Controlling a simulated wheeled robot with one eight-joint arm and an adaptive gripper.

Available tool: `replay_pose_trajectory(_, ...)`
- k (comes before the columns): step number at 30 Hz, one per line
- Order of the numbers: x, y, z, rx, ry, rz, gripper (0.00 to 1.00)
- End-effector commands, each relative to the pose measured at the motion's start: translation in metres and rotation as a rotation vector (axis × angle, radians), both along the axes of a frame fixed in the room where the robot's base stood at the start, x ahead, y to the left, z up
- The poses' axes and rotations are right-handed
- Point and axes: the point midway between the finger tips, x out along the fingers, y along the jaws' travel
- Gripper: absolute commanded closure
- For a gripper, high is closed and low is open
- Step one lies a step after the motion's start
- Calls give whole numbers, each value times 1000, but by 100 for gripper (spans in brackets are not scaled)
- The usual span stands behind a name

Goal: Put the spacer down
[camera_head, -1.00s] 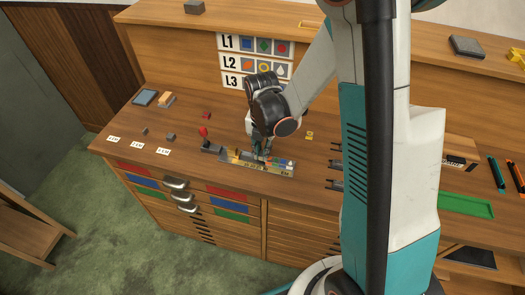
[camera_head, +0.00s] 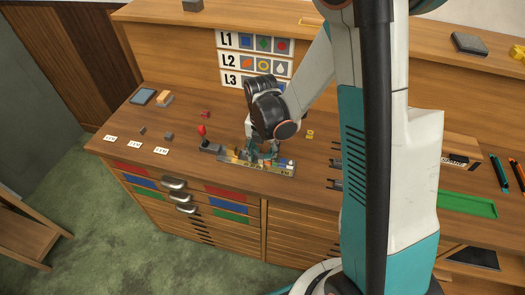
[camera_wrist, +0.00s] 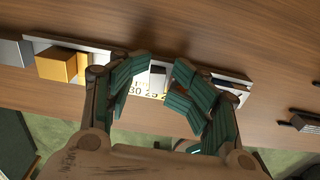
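My gripper (camera_head: 260,153) is over the long metal stick (camera_head: 226,162) on the bench top. In the wrist view its two green-padded fingers (camera_wrist: 163,62) stand apart with a clear gap. Through the gap show the stick's numbered scale and a small dark and pale piece (camera_wrist: 157,77). This piece may be the spacer, but I cannot tell for sure; the fingers do not appear clamped on it. The stick (camera_wrist: 98,46) also shows in the wrist view, with a gold block (camera_wrist: 56,65) at its left. The fingers hide part of the stick.
A red-knobbed grey device (camera_head: 207,143) is at the stick's left end. White label cards (camera_head: 136,145) and small blocks lie further left. Dark forked holders (camera_head: 336,164) are to the right. A board with L1 to L3 rows (camera_head: 256,60) stands behind. Bench between cards and stick is mostly clear.

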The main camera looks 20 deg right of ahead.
Motion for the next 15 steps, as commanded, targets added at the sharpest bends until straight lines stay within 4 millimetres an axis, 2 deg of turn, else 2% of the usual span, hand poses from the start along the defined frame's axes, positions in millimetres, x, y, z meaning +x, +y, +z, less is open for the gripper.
replay_pose_trajectory(15, 1, 1, 3, 2, -5, 1, 66)
